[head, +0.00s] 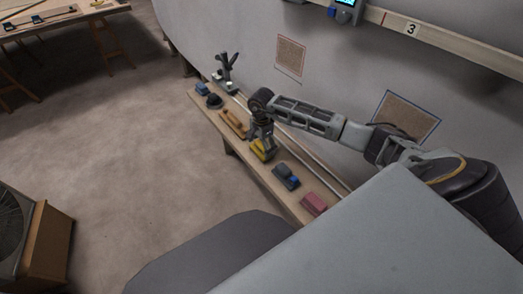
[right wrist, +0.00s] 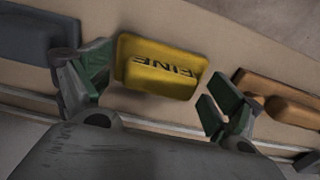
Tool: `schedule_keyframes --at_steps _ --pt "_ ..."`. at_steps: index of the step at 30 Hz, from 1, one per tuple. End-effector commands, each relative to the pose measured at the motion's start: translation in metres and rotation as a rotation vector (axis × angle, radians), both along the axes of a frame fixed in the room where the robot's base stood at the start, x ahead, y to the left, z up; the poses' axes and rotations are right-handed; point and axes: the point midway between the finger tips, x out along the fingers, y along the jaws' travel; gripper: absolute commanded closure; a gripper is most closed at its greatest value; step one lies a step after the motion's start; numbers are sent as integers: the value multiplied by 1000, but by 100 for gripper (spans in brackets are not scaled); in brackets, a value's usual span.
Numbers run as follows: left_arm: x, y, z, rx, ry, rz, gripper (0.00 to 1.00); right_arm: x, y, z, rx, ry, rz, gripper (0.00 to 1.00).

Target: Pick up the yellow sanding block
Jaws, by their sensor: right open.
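The yellow sanding block (head: 263,149) lies on a long narrow wooden bench beside the hull. In the right wrist view the yellow sanding block (right wrist: 162,68) shows the word "FINE" on its top. My right gripper (head: 262,142) is just above it, reaching down. In the right wrist view my right gripper (right wrist: 152,88) is open, with one finger at the left and one at the right of the block. The left finger looks close to the block's edge; I cannot tell if they touch. My left gripper is not in view.
On the bench (head: 236,143), wooden-handled tools (head: 232,123) lie on one side of the block, and a grey-blue tool (head: 286,176) and a red block (head: 314,204) on the other. The hull wall (head: 350,70) rises behind. Open floor (head: 130,130) is at the left.

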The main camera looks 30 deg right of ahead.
Motion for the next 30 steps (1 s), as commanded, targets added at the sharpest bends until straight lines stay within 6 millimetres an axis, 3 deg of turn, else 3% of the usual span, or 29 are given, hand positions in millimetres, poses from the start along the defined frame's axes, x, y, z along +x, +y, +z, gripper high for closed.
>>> schedule_keyframes --at_steps 8,19,30 --pt "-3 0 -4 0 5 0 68 0 0 0 0 0 0 9" --pt "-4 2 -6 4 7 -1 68 0 0 0 0 0 0 57" --pt "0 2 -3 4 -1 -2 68 0 0 4 0 -1 1 58"
